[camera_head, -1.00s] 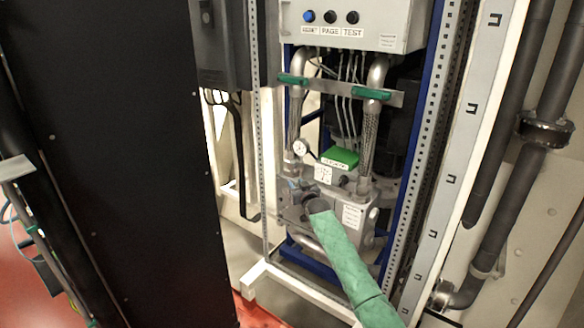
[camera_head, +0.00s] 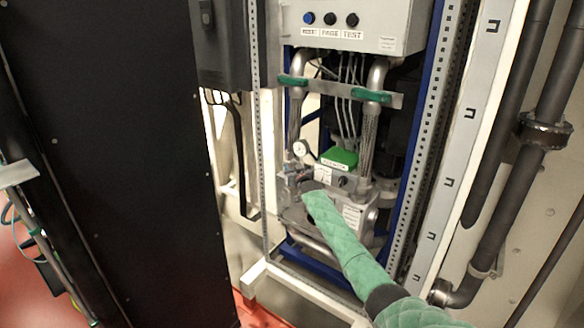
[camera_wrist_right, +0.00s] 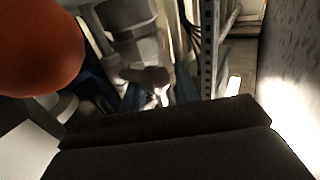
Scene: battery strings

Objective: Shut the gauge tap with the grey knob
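The round white pressure gauge (camera_head: 300,147) stands on the left side of the grey pump block (camera_head: 352,212) inside the open cabinet. My right arm, in a green quilted sleeve, reaches in from the lower right. My right gripper (camera_head: 298,184) is at the block's upper left, just below the gauge. Its fingertips are small and partly hidden, so its opening is unclear. In the right wrist view, a grey rounded knob-like part (camera_wrist_right: 148,76) lies beyond the dark gripper body; I cannot tell if they touch. My left gripper is out of view.
A black panel (camera_head: 110,160) fills the left. A large orange rounded object (camera_wrist_right: 40,45) is close in the wrist view.

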